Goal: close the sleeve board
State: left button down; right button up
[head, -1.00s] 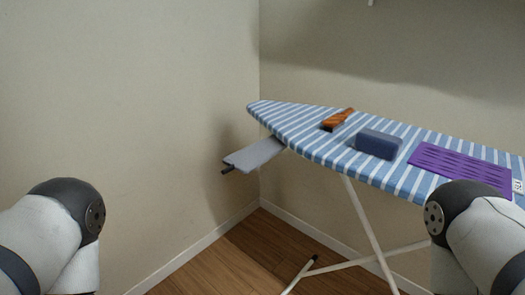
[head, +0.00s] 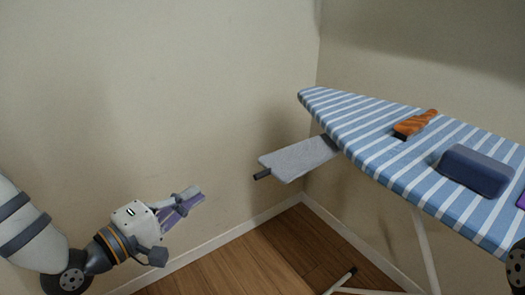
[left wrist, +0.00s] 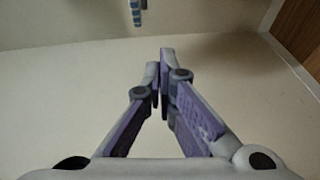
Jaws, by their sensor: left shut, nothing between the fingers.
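The sleeve board (head: 299,160) is a grey padded flap with a dark end piece (head: 262,174). It sticks out to the left from under the narrow end of the ironing board (head: 350,112), which has a blue and white striped cover. My left gripper (head: 197,194) is in the head view, left of the sleeve board and lower in the picture, apart from it. Its purple-padded fingers are shut and empty; the fingertips also show in the left wrist view (left wrist: 160,60). My right gripper is not in view; only a joint of my right arm shows at the right edge.
On the ironing board lie an orange-handled brush (head: 416,123), a dark blue block (head: 476,170) and a purple item at the right edge. White legs (head: 426,250) stand below it. Walls meet in a corner behind. The space between my left gripper and the sleeve board is clear.

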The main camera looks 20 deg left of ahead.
pick_arm(q)
jog(key=w+d+r+b, duration=0.1)
jog(key=w+d+r, duration=0.1)
jog(key=w+d, duration=0.4)
jog(key=shift+w+d+t+b, duration=0.35)
jog(key=shift+w+t+b, duration=0.05)
jog(key=shift+w, duration=2.25)
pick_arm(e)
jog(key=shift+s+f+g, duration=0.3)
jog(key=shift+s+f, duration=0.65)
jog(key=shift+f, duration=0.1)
